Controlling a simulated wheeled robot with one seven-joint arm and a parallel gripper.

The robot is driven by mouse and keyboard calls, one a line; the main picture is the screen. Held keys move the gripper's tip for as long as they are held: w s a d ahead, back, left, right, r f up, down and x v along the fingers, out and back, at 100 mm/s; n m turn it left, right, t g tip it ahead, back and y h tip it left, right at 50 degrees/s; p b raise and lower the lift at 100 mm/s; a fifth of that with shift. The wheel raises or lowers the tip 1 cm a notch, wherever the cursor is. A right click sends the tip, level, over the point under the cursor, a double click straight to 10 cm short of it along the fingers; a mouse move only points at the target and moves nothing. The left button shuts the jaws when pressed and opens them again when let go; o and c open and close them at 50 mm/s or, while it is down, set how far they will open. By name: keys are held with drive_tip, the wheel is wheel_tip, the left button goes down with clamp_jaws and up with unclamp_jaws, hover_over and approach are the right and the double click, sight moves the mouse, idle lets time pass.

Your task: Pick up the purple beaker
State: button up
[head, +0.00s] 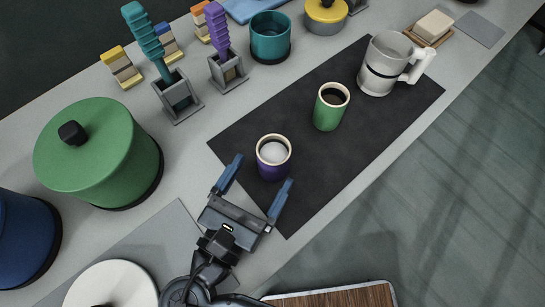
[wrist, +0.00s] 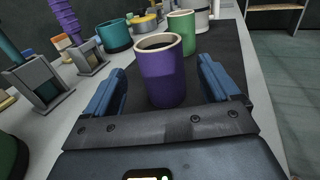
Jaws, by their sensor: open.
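The purple beaker (head: 273,161) stands upright on a dark mat (head: 300,190), with a cream rim and a pale inside. It also shows in the wrist view (wrist: 161,75), between and a little beyond the fingers. My gripper (head: 258,177) is open, its two blue fingers pointing at the beaker, one towards each side. In the wrist view the gripper (wrist: 160,88) shows gaps between each finger and the beaker. I cannot tell whether the fingertips have reached past its near side. Nothing is held.
A green beaker (head: 328,112) stands just beyond on the mat, with a white mug (head: 388,67) behind it. A large green pot (head: 95,150) and grey holders with teal (head: 148,45) and purple (head: 217,28) twisted pieces stand to the left. The mat's right side is clear.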

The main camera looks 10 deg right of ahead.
sight(279, 148)
drive_tip(key=shift+f, duration=0.9)
drive_tip(key=shift+w+f, duration=0.1)
drive_tip(key=shift+f, duration=0.15)
drive_tip(key=x, duration=0.7)
drive_tip(key=shift+w+d+p, duration=0.1)
drive_tip(key=shift+p, duration=0.25)
drive_tip(key=shift+r, duration=0.1)
drive_tip(key=c, duration=1.4)
drive_tip(key=shift+r, duration=0.1)
drive_tip(key=shift+c, duration=0.2)
